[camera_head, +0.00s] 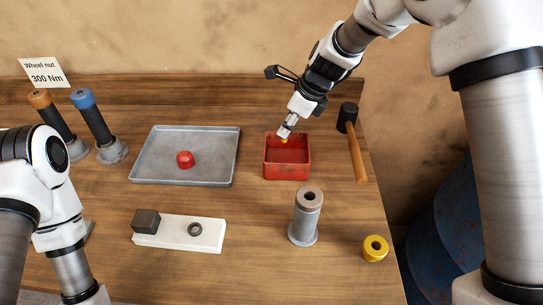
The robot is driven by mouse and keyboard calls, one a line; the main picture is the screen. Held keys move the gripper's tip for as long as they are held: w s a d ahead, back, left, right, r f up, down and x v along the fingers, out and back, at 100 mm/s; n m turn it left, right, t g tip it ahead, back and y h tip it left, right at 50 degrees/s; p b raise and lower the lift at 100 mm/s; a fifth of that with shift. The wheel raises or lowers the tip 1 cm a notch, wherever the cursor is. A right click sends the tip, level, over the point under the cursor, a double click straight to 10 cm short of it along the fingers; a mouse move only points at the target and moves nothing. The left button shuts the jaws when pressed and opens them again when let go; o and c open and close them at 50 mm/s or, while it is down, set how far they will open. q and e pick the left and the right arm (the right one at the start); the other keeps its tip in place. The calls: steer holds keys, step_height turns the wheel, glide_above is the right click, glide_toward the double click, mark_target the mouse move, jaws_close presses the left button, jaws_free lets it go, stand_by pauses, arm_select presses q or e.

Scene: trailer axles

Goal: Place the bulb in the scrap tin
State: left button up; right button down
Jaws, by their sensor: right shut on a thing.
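The scrap tin is the red open box (287,178) at the back right of the bench. My right gripper (286,131) points down over the tin's back part and is shut on the bulb (284,140).
A grey tray (150,170) holds a red ball-like piece (185,159). A mallet (354,145) lies right of the tin. A grey flanged cylinder (306,217) and a yellow ring (375,248) stand in front. A white block (180,240) bears a dark cube (146,222) and ring (195,229).

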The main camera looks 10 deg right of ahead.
steer(key=shift+w+a+f+m+t+h+b, duration=0.1)
steer(key=shift+w+a+m+t+h+b, duration=0.2)
steer(key=shift+w+m+t+h+b, duration=0.15)
steer(key=shift+s+d+t+b, duration=0.15)
steer(key=shift+d+t+b, duration=0.05)
steer(key=shift+t+b, duration=0.15)
steer(key=shift+h, duration=0.45)
steer(key=f+b, duration=0.1)
steer(key=f, duration=0.2)
steer(key=f+b, duration=0.2)
steer(key=s+f+b, duration=0.1)
steer(key=f, duration=0.2)
steer(key=shift+d+f, duration=0.2)
steer(key=shift+f, duration=0.15)
steer(key=shift+s, duration=0.15)
steer(key=shift+f, duration=0.15)
steer(key=c, duration=1)
jaws_free()
steer(key=shift+c, duration=0.2)
arm_select(q)
step_height(320, 180, down, 6)
steer(key=shift+d, duration=0.15)
steer(key=shift+r, duration=0.1)
arm_select(e)
steer(key=shift+r, duration=0.2)
